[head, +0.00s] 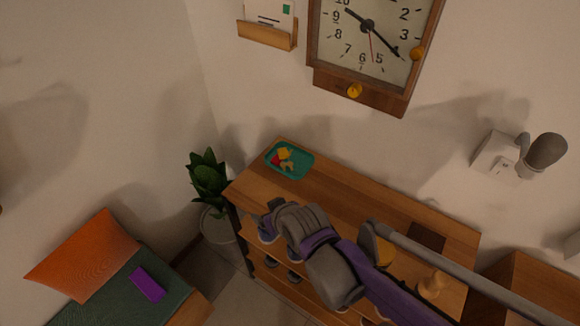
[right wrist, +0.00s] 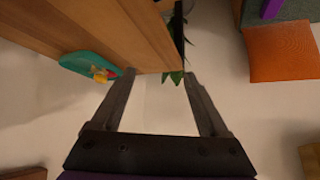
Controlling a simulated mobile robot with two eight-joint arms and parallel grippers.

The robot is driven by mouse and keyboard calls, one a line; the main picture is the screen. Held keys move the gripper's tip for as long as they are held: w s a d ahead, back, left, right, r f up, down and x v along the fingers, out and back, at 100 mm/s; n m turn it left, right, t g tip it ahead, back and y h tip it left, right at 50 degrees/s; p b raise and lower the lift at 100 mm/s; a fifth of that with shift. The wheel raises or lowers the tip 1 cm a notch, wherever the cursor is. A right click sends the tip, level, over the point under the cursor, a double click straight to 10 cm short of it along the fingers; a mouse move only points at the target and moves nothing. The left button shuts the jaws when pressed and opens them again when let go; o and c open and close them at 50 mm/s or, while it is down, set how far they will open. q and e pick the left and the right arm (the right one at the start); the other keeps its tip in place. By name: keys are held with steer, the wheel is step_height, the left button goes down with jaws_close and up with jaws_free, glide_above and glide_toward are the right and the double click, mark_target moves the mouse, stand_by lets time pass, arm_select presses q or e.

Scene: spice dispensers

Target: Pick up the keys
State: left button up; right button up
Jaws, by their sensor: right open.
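A small teal tray (head: 303,172) sits at the left end of the wooden shelf top in the head view. It holds a small cluster of yellow, red and tan pieces (head: 285,160), which may be the keys; they are too small to tell for sure. In the right wrist view the tray (right wrist: 78,58) and the yellowish pieces (right wrist: 99,74) show left of the fingers. My right gripper (head: 268,222) is in front of the shelf, apart from the tray. Its fingers (right wrist: 160,74) are open with nothing between them. My left gripper is not in view.
The wooden shelf (head: 400,213) stands against the wall below a clock (head: 366,50). A potted plant (head: 208,180) stands at its left end. A wooden wall holder (head: 267,35) and a wall lamp (head: 545,150) are above. An orange cushion (head: 85,255) lies at lower left.

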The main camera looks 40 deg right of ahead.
steer(key=w+d+b, duration=0.1)
steer(key=d, duration=0.1)
steer(key=w+d+f+m+t+h+b, duration=0.1)
steer(key=w+d, duration=0.1)
steer(key=d, duration=0.1)
steer(key=w+d+f+t+h+b, duration=0.1)
steer(key=d, duration=0.2)
steer(key=shift+w+d+f+m, duration=0.1)
steer(key=shift+w+f+m, duration=0.15)
steer(key=shift+m, duration=0.15)
steer(key=m+t+h+b, duration=0.1)
steer(key=t+h+b, duration=0.1)
glide_toward(284, 154)
steer(key=x, duration=0.1)
steer(key=b+x, duration=0.1)
steer(key=x, duration=0.1)
steer(key=shift+w+f, duration=0.15)
steer(key=shift+f, duration=0.2)
steer(key=x, duration=0.5)
steer(key=shift+w+d+r+b, duration=0.15)
steer(key=shift+w+r+b, duration=0.05)
steer(key=shift+w+b, duration=0.15)
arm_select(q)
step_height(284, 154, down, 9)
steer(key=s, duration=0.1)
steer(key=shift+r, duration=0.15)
arm_select(e)
jaws_close()
